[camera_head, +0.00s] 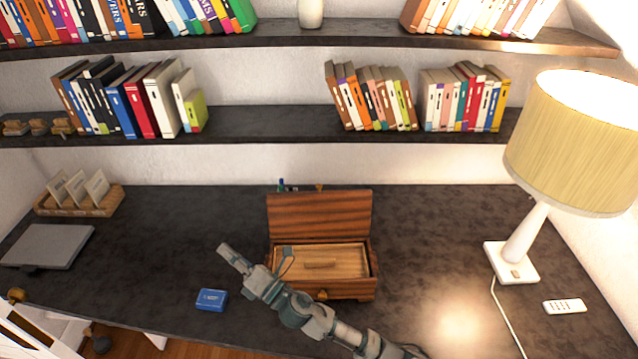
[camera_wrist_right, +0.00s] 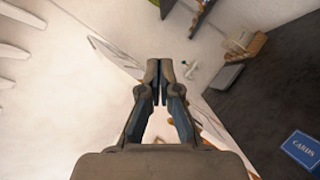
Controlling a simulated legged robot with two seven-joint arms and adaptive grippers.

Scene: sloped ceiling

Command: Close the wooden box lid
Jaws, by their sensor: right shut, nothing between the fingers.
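The wooden box (camera_head: 350,290) stands on the dark desk near its front edge. Its striped brown lid (camera_head: 320,213) is open and stands upright at the back. A lighter wooden panel with a small handle (camera_head: 320,264) shows inside the box. My right arm reaches in from the lower right and passes in front of the box's front left corner, hiding part of it. My right gripper (camera_head: 223,249) is left of the box and points away from it, shut and empty. It also shows shut in the right wrist view (camera_wrist_right: 158,66). My left gripper is out of view.
A blue card box (camera_head: 212,299) lies left of the wooden box. A grey laptop (camera_head: 47,246) and a letter holder (camera_head: 80,200) are at the left. A lamp (camera_head: 513,258) and a remote (camera_head: 565,306) are at the right. Bookshelves hang above; the desk beside the lid is clear.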

